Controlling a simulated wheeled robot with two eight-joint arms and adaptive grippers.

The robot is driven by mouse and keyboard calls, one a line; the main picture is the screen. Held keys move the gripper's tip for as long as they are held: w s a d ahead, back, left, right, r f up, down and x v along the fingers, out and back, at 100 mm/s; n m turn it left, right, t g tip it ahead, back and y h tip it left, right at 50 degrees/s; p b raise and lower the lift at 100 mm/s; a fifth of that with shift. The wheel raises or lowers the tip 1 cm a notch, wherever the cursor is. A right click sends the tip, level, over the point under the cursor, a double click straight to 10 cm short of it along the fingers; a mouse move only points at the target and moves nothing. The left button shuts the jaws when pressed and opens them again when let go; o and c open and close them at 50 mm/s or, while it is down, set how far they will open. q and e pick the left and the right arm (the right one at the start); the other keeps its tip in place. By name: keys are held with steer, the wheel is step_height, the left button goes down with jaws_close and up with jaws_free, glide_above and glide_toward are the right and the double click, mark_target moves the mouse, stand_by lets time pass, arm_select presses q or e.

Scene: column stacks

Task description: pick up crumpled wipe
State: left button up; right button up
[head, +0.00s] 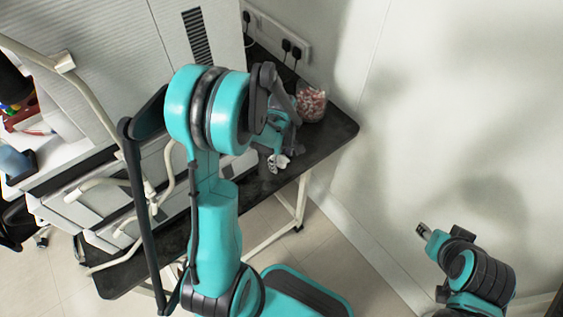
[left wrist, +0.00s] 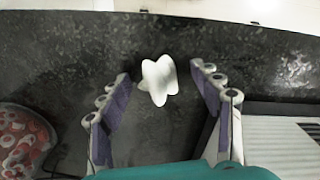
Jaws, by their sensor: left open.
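The crumpled wipe (left wrist: 158,82) is a small white lump on the dark speckled worktop in the left wrist view. My left gripper (left wrist: 160,74) is open, with one finger on each side of the wipe and a gap to both. In the head view my left gripper (head: 277,162) is low over the worktop near its front edge, and the arm partly hides this area. My right arm's end (head: 425,231) is at the lower right of the head view, away from the worktop; its fingers are too small to judge.
A clear container of pinkish pieces (head: 311,103) stands on the dark worktop (head: 337,128) near the wall, close to my left gripper. It also shows in the left wrist view (left wrist: 22,140). A grey ribbed machine (head: 95,40) stands behind. Wall sockets (head: 275,38) hold plugs.

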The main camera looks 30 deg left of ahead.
arm_select(q)
steer(key=shift+r, duration=0.1)
steer(key=c, duration=0.8)
steer(key=shift+c, duration=0.2)
